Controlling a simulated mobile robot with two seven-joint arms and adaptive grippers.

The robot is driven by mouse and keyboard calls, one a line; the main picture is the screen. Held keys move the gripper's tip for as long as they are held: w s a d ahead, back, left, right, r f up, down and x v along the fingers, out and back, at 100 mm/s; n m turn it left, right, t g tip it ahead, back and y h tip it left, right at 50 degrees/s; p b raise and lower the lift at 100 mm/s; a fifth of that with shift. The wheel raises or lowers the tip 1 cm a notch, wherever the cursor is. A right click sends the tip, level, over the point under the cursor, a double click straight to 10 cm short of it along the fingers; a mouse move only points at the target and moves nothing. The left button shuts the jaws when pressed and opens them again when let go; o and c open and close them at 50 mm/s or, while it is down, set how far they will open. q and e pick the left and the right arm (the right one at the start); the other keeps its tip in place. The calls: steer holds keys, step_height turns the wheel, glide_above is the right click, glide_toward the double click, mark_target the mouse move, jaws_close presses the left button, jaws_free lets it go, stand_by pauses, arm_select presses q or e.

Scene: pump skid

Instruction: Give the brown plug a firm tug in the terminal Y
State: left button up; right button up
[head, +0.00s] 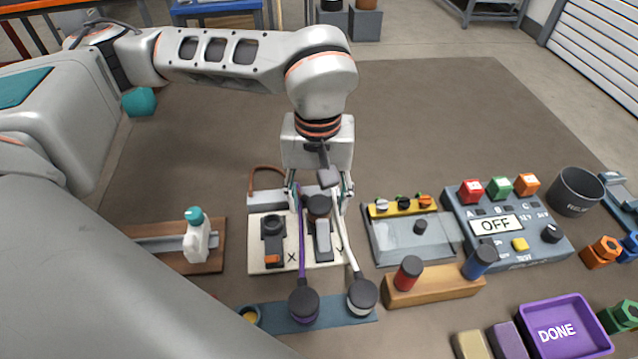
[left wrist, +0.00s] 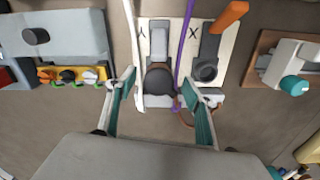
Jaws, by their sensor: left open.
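The terminal board (head: 258,230) is pale, with stations marked X and Y; it also shows in the left wrist view (left wrist: 222,60). A dark round plug (head: 318,206) sits at the Y station, behind a grey lever (head: 323,242). It shows near the centre of the left wrist view (left wrist: 160,79). A brown cable (head: 266,170) loops behind the board and runs close to this plug; the join is hidden. My left gripper (head: 319,196) points down over Y. Its teal-padded fingers stand open on either side of the plug, apparently not touching it. My right gripper is out of view.
Station X has an orange-tipped lever (head: 272,258). A control box reading OFF (head: 497,225) stands right; a white bottle (head: 196,240) stands left.

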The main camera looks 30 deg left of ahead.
arm_select(q)
steer(key=shift+f, duration=1.1)
steer(key=shift+w+r, duration=0.1)
steer(key=c, duration=1.3)
